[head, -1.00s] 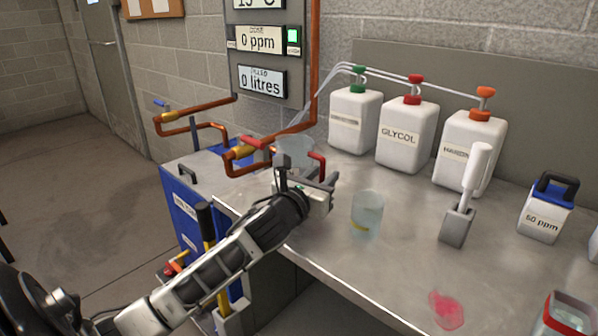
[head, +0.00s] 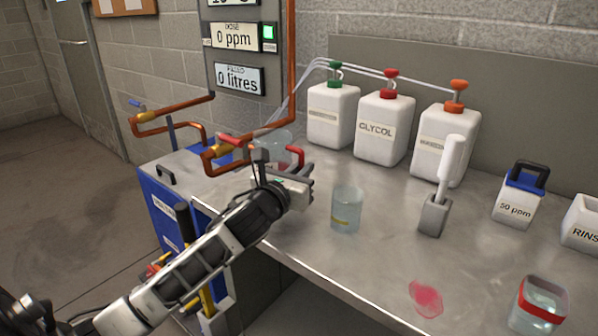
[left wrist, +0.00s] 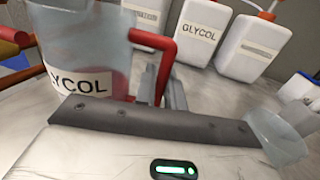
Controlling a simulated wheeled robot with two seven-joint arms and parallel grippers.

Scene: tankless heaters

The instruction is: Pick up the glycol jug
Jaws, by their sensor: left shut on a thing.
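The glycol jug (head: 273,143) is a clear jug with a red handle, standing at the left end of the metal bench, partly hidden behind my left gripper in the head view. In the left wrist view the jug (left wrist: 85,35) fills the upper left, with a "GLYCOL" label partly cut off and something pinkish low inside. My left gripper (head: 300,178) is shut on the red handle (left wrist: 166,58); its fingers (left wrist: 163,92) sit at the handle's lower part. I cannot tell whether the jug's base touches the bench. My right gripper is not in view.
A clear beaker (head: 346,210) stands just right of my left gripper. White pump bottles, one labelled GLYCOL (head: 383,130), line the back. Copper pipes (head: 170,112) are close behind the jug. A white-handled tool (head: 447,170) stands in a grey holder. A pink spill (head: 426,299) lies at the front.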

